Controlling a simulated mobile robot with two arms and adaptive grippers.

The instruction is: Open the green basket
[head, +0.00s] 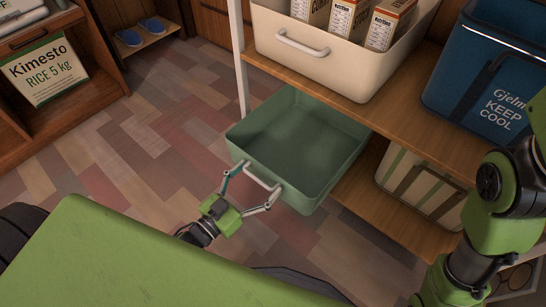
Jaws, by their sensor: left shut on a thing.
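The green basket (300,187) is an open bin that sticks well out from the lower shelf over the floor, with its inside visible and empty. Its white handle (263,178) is on the front wall, facing me. My left gripper (257,178) is at this handle, shut on it, with one finger toward each end. My right arm shows at the right edge, but its gripper is not in view.
A cream basket (330,67) with several cartons stands on the shelf (395,98) above. A blue cooler (470,70) is to its right. A striped basket (425,190) sits on the lower shelf. A white post (238,60) rises beside the green basket. The floor at left is clear.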

